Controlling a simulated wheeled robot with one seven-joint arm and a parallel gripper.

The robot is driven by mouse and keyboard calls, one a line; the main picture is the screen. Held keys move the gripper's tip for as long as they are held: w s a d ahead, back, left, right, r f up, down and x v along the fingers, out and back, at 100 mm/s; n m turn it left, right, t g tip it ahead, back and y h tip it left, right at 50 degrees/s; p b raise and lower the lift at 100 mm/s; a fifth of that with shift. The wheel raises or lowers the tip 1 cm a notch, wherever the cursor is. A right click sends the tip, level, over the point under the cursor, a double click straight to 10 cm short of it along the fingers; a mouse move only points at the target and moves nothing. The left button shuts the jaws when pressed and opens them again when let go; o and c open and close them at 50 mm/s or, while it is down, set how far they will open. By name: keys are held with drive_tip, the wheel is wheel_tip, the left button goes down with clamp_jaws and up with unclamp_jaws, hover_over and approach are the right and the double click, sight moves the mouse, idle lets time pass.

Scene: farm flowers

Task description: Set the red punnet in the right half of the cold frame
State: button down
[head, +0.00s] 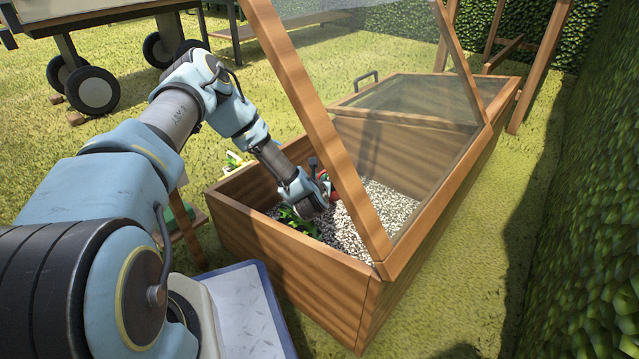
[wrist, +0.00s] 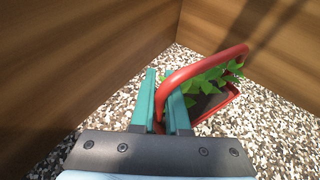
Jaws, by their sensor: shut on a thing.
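The wooden cold frame (head: 290,275) stands on the grass with its near glass lid raised and pale gravel inside. My gripper (head: 318,197) reaches down into this open section. In the wrist view my gripper (wrist: 162,98) has its teal fingers shut on the red handle (wrist: 207,60) of the red punnet (wrist: 213,109). The punnet holds dark soil and green seedlings, close to a corner of the wooden walls. I cannot tell whether its base touches the gravel. In the head view green leaves (head: 297,225) show below my gripper; the punnet is mostly hidden.
The raised lid's wooden bar (head: 318,115) slants up just right of my arm. The far section has a closed glass lid (head: 425,97). A hedge (head: 597,160) stands at right and a wheeled cart (head: 95,90) at the back left. Gravel (head: 395,207) right of my gripper is clear.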

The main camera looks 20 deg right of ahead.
drive_tip(key=shift+r, duration=0.1)
drive_tip(key=c, duration=0.9)
unclamp_jaws()
drive_tip(key=shift+r, duration=0.1)
drive_tip(key=shift+p+v, duration=2.15)
drive_tip(key=shift+v, duration=1.6)
